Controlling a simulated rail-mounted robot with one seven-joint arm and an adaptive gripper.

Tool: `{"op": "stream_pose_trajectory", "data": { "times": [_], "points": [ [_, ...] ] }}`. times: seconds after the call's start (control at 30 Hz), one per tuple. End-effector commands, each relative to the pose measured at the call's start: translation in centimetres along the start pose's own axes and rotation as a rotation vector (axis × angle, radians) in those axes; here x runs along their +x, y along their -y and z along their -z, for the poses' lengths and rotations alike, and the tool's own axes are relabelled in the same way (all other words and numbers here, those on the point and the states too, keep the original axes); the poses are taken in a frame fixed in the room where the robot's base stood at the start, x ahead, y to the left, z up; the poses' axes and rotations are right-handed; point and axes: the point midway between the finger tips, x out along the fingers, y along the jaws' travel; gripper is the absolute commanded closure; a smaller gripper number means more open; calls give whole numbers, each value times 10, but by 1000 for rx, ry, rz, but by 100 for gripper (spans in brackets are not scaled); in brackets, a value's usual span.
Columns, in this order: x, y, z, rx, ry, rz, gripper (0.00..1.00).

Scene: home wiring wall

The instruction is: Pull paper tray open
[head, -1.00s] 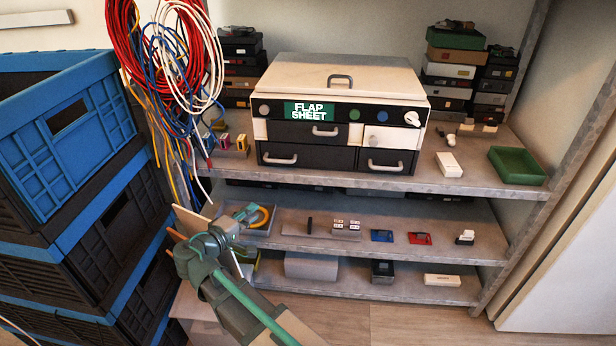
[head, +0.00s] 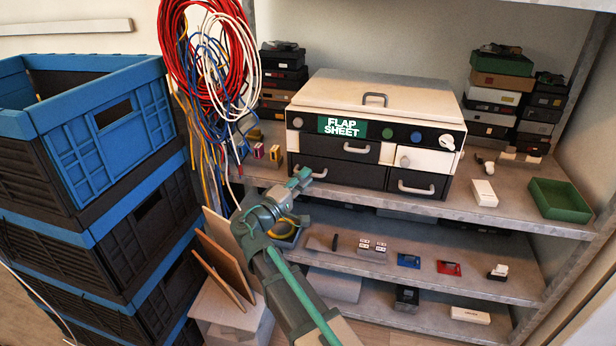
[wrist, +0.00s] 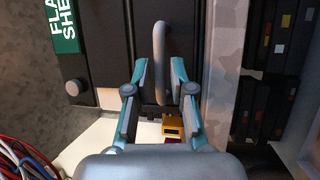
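The cabinet (head: 372,92) is a pale-topped unit with a dark front and a green "FLAP SHEET" label (head: 341,126). No part is labelled as a paper tray. Its lower left dark drawer (head: 345,177) is shut, with a light bar handle (head: 309,172). My gripper (head: 301,180) is at this handle, partly covering the drawer's left end. In the wrist view, turned on its side, the handle (wrist: 160,55) lies between the two open, teal-edged fingers of my gripper (wrist: 156,70). I see a gap on each side of the bar; the depth is unclear.
The upper drawer handle (head: 357,148) and lower right drawer handle (head: 416,188) are close by. Hanging cables (head: 215,70) and blue-black crates (head: 95,130) stand left. Small yellow blocks (head: 275,154) sit on the shelf beside the cabinet. A green tray (head: 560,199) is right.

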Motion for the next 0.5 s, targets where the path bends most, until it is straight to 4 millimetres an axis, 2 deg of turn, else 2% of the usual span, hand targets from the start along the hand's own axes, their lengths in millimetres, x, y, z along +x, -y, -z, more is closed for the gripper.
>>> {"op": "stream_pose_trajectory", "data": {
  "times": [0.1,0.2,0.5],
  "points": [
    [13,0,0,0,1,0,77],
    [18,0,0,0,0,0,77],
    [21,0,0,0,-1,1,77]
  ]
}}
